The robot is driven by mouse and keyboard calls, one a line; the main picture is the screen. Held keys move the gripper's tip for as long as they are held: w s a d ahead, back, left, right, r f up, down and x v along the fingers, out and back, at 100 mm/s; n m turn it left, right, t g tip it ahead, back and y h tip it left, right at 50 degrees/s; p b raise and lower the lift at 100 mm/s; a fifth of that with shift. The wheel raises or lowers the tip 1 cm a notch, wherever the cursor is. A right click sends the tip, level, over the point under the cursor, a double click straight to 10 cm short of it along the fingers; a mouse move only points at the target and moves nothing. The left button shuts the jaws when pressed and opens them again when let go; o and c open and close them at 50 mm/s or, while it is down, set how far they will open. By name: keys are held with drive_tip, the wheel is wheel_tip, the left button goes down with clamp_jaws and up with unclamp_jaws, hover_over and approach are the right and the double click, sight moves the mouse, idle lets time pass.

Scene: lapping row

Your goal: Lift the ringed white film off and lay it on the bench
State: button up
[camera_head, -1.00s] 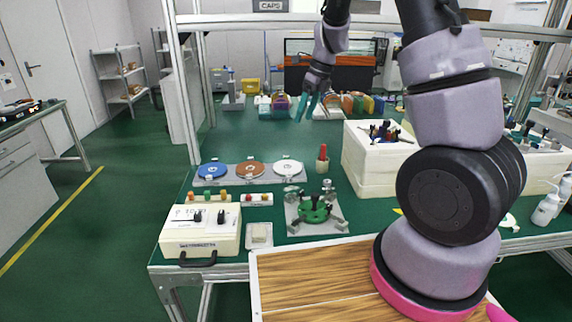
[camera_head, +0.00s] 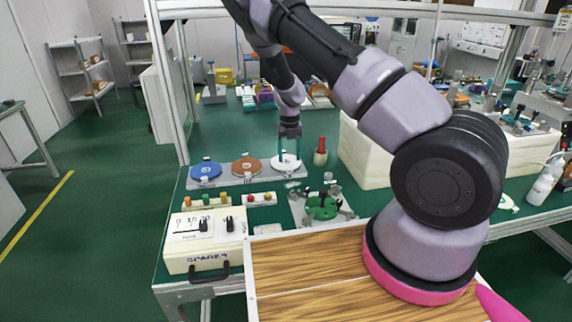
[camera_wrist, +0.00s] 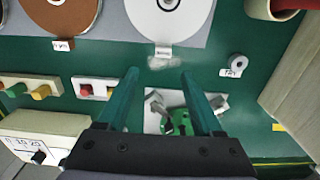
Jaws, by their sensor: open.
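The white disc-shaped film (camera_head: 286,162) sits at the right end of a grey plate, beside a brown and a blue disc. In the wrist view the white film (camera_wrist: 180,22) fills the top middle, with a dark ring at its centre and a small tab (camera_wrist: 163,50) on its near edge. My gripper (camera_head: 289,153) is at the film in the head view, partly covering it. In the wrist view my gripper (camera_wrist: 159,74) is open and empty, its teal fingertips over green bench just short of the tab. Whether they touch anything is unclear.
The brown disc (camera_head: 245,167) and blue disc (camera_head: 206,171) share the grey plate (camera_head: 226,180). A green fixture (camera_head: 322,208) stands in front, a red-topped holder (camera_head: 321,152) to the right. A cream case (camera_head: 199,243) and white box (camera_head: 365,155) flank the area. Bare green bench (camera_head: 255,135) lies behind.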

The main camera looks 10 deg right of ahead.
sight(290, 169)
drive_tip(key=f, duration=0.6)
drive_tip(key=shift+w+d, duration=0.2)
drive_tip(key=shift+w, duration=0.2)
drive_tip(key=shift+r, duration=0.1)
clamp_jaws()
